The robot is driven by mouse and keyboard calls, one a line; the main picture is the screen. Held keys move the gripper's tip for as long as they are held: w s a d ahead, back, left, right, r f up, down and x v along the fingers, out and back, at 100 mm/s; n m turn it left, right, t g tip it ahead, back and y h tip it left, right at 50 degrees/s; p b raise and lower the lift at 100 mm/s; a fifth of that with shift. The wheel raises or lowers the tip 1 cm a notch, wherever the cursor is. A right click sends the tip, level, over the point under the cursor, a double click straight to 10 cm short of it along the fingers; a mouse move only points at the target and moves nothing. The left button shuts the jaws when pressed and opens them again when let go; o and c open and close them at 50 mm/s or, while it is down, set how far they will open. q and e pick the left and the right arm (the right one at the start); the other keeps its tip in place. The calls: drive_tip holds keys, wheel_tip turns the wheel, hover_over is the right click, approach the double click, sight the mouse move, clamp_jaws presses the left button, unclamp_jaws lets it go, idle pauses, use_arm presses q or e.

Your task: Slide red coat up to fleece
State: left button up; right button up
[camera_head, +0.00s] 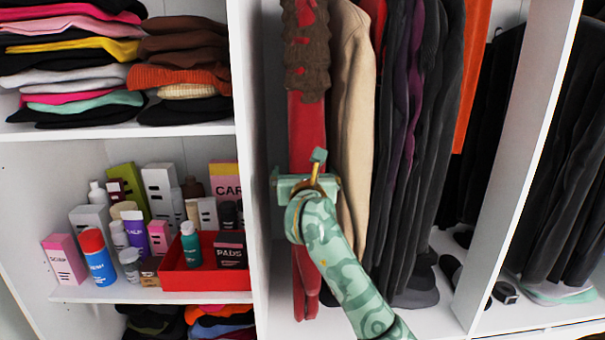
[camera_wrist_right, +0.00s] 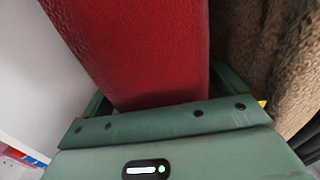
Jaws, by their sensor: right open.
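The red coat (camera_head: 306,135) hangs near the left wall of the middle compartment. Whether the fingers touch the coat cannot be told. My left gripper is not in view.
A white partition (camera_head: 249,150) stands close left of the red coat. A beige coat (camera_head: 351,120) and several dark garments (camera_head: 420,150) hang close on the right. Shelves with folded clothes (camera_head: 70,60) and a red box (camera_head: 205,280) with toiletries are at the left.

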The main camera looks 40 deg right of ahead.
drive_tip(key=shift+r, duration=0.1)
drive_tip(key=b+v, duration=0.3)
drive_tip(key=v, duration=1.3)
drive_tip(key=shift+s, duration=0.3)
drive_tip(key=shift+w, duration=0.1)
